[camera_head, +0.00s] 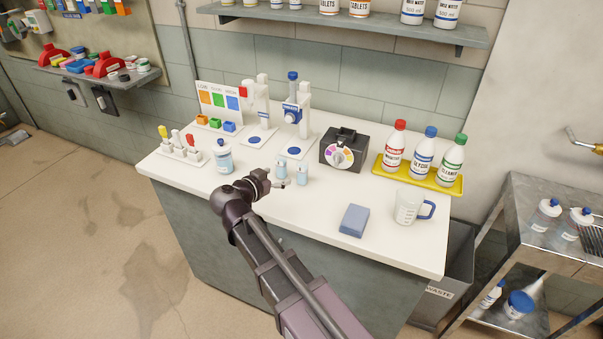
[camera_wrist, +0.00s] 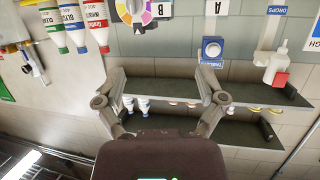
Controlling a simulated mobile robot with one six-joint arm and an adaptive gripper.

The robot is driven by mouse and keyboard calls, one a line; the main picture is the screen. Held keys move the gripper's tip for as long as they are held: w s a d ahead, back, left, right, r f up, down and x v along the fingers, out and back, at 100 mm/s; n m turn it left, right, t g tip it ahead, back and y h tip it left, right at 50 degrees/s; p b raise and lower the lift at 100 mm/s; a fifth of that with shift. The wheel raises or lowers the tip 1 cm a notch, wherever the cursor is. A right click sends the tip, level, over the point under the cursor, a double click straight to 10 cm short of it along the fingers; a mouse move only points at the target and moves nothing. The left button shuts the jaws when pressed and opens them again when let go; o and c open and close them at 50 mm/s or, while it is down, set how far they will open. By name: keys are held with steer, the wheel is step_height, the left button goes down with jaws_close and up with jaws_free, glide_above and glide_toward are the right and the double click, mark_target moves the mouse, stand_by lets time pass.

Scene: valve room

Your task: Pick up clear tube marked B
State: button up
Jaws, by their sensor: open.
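Two small clear tubes with bluish contents stand on the white counter (camera_head: 330,222). In the wrist view, which is upside down, a label B (camera_wrist: 164,28) and a label A (camera_wrist: 222,22) show at the top edge. By their order, the clear tube marked B (camera_head: 302,176) is the right one in the head view; the other clear tube (camera_head: 281,173) is on the left. Their letters are too small to read there. My gripper (camera_head: 266,186) is just left of the tubes, above the counter. In the wrist view my gripper (camera_wrist: 160,72) is open and empty.
A black box with a coloured dial (camera_head: 342,150) stands behind the tubes. A labelled bottle (camera_head: 223,157) is left of my gripper. A blue block (camera_head: 354,220) and a measuring jug (camera_head: 409,207) are to the right. A yellow tray (camera_head: 445,186) holds three bottles.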

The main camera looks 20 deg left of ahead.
steer(key=shift+w+a+f, duration=0.1)
steer(key=shift+w+f, duration=0.05)
steer(key=b, duration=0.2)
glide_toward(305, 162)
steer(key=shift+x, duration=1.2)
steer(key=shift+w+d+f, duration=0.15)
steer(key=shift+w+d, duration=0.1)
steer(key=shift+w, duration=0.2)
steer(key=shift+b, duration=0.3)
steer(key=b+x, duration=0.1)
steer(key=x, duration=0.3)
steer(key=shift+w+a+f, duration=0.1)
steer(key=shift+a+f, duration=0.05)
steer(key=shift+a, duration=0.05)
steer(key=shift+w+d+f+b, duration=0.1)
steer(key=shift+w+d+b, duration=0.15)
steer(key=shift+w, duration=0.2)
jaws_close()
